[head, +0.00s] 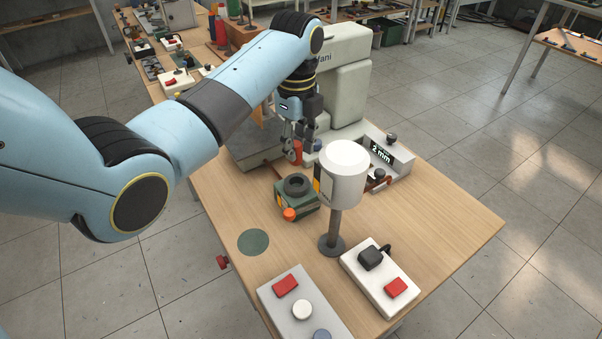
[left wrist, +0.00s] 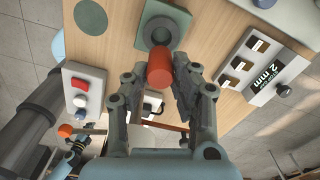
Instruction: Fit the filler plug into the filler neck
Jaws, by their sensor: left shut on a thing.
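My left gripper (head: 297,138) is shut on a red cylindrical plug (head: 296,152). In the left wrist view the fingers (left wrist: 163,82) close on the plug (left wrist: 159,67) from both sides. The filler neck (head: 298,184) is a dark ring with a round opening on a green block. In the left wrist view the neck (left wrist: 160,33) is just beyond the plug. In the head view the plug is above and behind the neck, apart from it. Dark and blue parts at lower left of the left wrist view may be my right arm; its jaws are unclear.
A white cylinder on a post (head: 343,172) stands right of the neck. Switch boxes (head: 303,308) and (head: 380,280) sit at the front. A "2 mm" box (head: 385,165) is at right; a grey-green machine (head: 345,85) stands behind. An orange knob (head: 289,214) is on the block.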

